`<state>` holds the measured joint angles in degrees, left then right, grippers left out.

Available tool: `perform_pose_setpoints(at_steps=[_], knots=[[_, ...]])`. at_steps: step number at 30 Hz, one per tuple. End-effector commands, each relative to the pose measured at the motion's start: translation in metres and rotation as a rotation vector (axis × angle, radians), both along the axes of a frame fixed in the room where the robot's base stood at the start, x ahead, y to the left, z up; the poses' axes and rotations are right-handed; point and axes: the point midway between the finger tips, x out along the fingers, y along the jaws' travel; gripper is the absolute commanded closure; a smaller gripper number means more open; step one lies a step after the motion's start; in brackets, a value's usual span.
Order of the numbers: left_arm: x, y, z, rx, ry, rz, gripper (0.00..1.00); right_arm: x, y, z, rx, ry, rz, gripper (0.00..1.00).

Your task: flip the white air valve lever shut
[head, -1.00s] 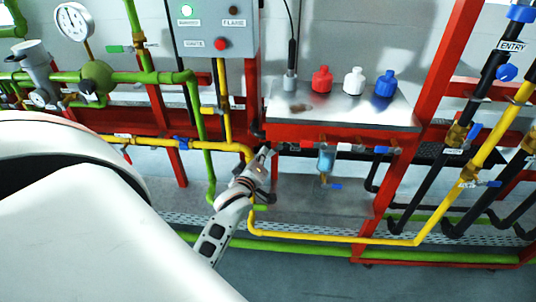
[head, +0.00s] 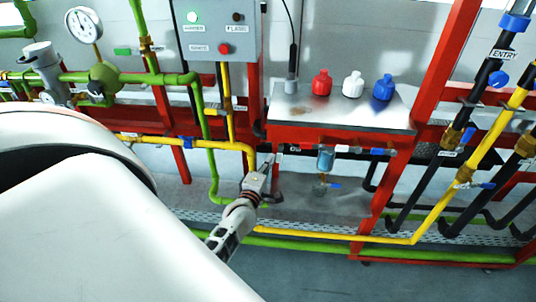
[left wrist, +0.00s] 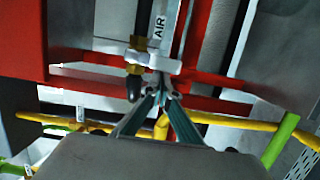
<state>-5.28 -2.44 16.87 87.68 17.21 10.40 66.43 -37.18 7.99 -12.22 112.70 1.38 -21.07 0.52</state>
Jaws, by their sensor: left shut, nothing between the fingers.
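The white lever (left wrist: 152,61) shows in the left wrist view as a short white bar lying crosswise beside a brass fitting (left wrist: 137,52), just below the pipe label reading AIR (left wrist: 160,24). My left gripper (left wrist: 163,92) is shut and empty, its fingertips just below the lever in that picture; I cannot tell whether they touch it. In the head view my left gripper (head: 268,162) points up under the red-framed steel bench, at the left end of the black air line. The lever is not clear there. My right gripper is not in view.
Yellow pipe (head: 330,238) and green pipe (head: 209,150) run close to the left gripper. A steel bench top (head: 330,108) carries red, white and blue bottles above it. A blue filter bowl (head: 325,160) hangs to the right. A grey control box (head: 215,30) is at the upper left.

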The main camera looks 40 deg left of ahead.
Motion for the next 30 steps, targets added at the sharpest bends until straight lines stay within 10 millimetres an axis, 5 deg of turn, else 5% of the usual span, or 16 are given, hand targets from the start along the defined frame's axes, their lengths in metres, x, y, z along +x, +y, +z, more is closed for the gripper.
perform_pose_setpoints(at_steps=[30], knots=[[0.0009,-0.0087,-0.0007,-0.054,-0.037,-0.003,1.00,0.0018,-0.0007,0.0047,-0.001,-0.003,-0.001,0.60]])
